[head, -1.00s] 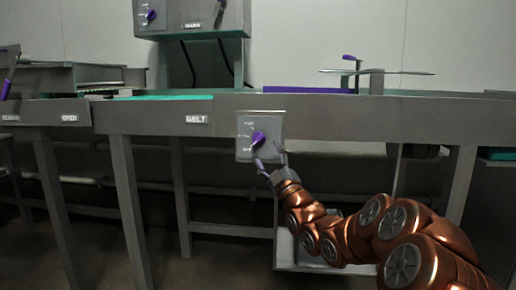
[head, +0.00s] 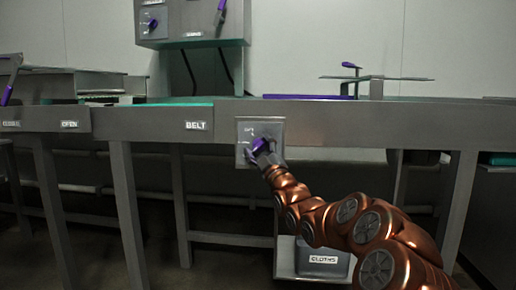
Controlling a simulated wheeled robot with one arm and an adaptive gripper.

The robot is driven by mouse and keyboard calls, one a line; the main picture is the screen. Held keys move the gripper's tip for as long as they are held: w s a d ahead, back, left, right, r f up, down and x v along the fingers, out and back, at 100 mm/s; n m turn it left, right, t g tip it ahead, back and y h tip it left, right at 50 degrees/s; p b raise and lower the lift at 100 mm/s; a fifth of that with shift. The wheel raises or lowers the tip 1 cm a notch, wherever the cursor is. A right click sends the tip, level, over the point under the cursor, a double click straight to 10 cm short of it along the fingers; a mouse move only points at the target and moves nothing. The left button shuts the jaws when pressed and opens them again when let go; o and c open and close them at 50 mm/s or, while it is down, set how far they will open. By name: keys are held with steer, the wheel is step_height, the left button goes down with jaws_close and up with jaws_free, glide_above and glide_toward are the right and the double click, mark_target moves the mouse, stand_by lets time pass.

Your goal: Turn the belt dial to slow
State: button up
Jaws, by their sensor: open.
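The belt dial is a purple knob (head: 259,146) on a light grey square plate (head: 272,126) on the front of the bench, right of the sign reading BELT (head: 196,125). Small markings show on the left of the plate, too small to read surely. My gripper (head: 262,150) is at the dial, its fingers around or just in front of the knob. It hides the lower right of the plate and part of the knob, so where the dial points cannot be told.
A grey control box (head: 195,20) with another purple knob (head: 153,24) and a lever stands above at the back. A bin labelled CLOTHS (head: 323,260) sits below the bench, under my arm.

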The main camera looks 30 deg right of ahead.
steer(key=shift+c, duration=0.3)
steer(key=c, duration=1.1)
